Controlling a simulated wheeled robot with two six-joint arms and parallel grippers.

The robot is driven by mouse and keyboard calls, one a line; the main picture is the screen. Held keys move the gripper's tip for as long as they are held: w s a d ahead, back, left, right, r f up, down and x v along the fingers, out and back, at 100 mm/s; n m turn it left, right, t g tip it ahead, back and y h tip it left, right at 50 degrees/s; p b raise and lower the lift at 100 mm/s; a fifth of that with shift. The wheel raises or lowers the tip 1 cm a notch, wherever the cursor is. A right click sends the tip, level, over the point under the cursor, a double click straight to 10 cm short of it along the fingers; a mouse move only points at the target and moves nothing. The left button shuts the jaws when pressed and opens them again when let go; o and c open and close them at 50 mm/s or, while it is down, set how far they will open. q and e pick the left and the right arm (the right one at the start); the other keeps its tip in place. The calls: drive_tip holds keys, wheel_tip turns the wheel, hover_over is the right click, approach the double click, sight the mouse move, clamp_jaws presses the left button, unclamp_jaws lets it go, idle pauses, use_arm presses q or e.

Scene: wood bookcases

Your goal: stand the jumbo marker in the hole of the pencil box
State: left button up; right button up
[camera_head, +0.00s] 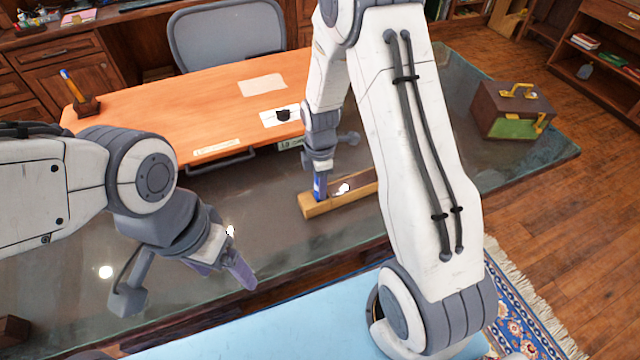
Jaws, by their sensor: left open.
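The pencil box (318,208) is a long wooden block with a dark top, lying on the grey glass table, partly behind my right arm. The blue jumbo marker (320,187) stands about upright at the box's left end. My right gripper (320,172) is above that end, around the marker's upper part, and appears shut on it. I cannot tell whether the marker's lower end is inside the hole. My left gripper (225,268) is open and empty over the glass table, left of the box and nearer the front.
An orange wood desktop (200,105) lies behind, with a pen holder (88,107) at its left and papers. A brown-and-green case (510,110) stands at the right on the glass table. A grey chair (228,38) is behind. The glass is clear between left gripper and box.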

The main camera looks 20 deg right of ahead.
drive_tip(key=o, duration=0.4)
drive_tip(key=shift+c, duration=0.2)
wheel_tip(320, 180, up, 12)
drive_tip(key=shift+b, duration=0.3)
drive_tip(key=s+a+r+m, duration=0.4)
drive_tip(key=s+a+r, duration=0.1)
drive_tip(key=s+a, duration=0.45)
drive_tip(key=s+a+r+m, duration=0.1)
drive_tip(key=s+a+m, duration=0.1)
drive_tip(key=s, duration=0.5)
drive_tip(key=s+a+m+y, duration=0.1)
drive_tip(key=s+a+m, duration=0.1)
drive_tip(key=s, duration=0.5)
drive_tip(key=shift+s+a+r+m, duration=0.2)
drive_tip(key=shift+r+m, duration=0.2)
drive_tip(key=shift+m, duration=0.5)
drive_tip(key=shift+w, duration=0.1)
